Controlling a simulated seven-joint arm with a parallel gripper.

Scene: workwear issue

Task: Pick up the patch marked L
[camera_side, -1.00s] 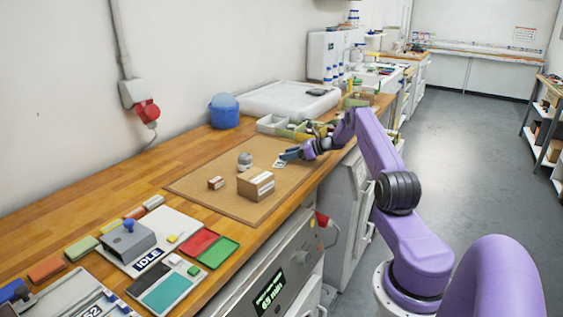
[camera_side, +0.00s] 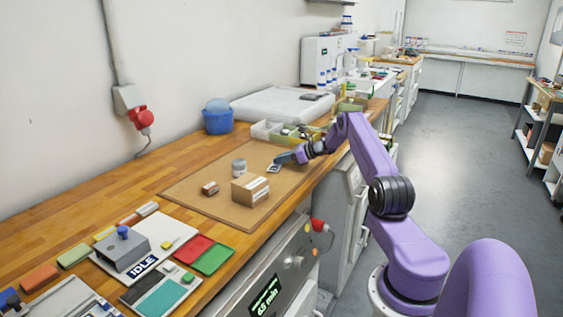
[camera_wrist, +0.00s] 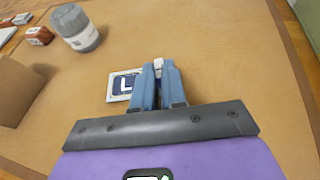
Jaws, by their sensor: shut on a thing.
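The patch marked L (camera_wrist: 122,85) is a small white square with a navy face and a white letter L. In the wrist view its left part shows beside my gripper's left finger, and the rest is hidden by the fingers. My gripper (camera_wrist: 157,84) has blue fingers, shut on a small white part (camera_wrist: 158,65) that appears to belong to this patch. In the side view my gripper (camera_side: 285,157) is low over the cork mat (camera_side: 215,212), with the patch (camera_side: 273,169) at its fingertips. I cannot tell whether the patch touches the mat.
A cardboard box (camera_side: 250,189), a small brown block (camera_side: 210,188) and a grey jar (camera_side: 239,167) stand on the mat left of my gripper. Pale bins (camera_side: 266,130) stand behind it. The mat's front part is clear.

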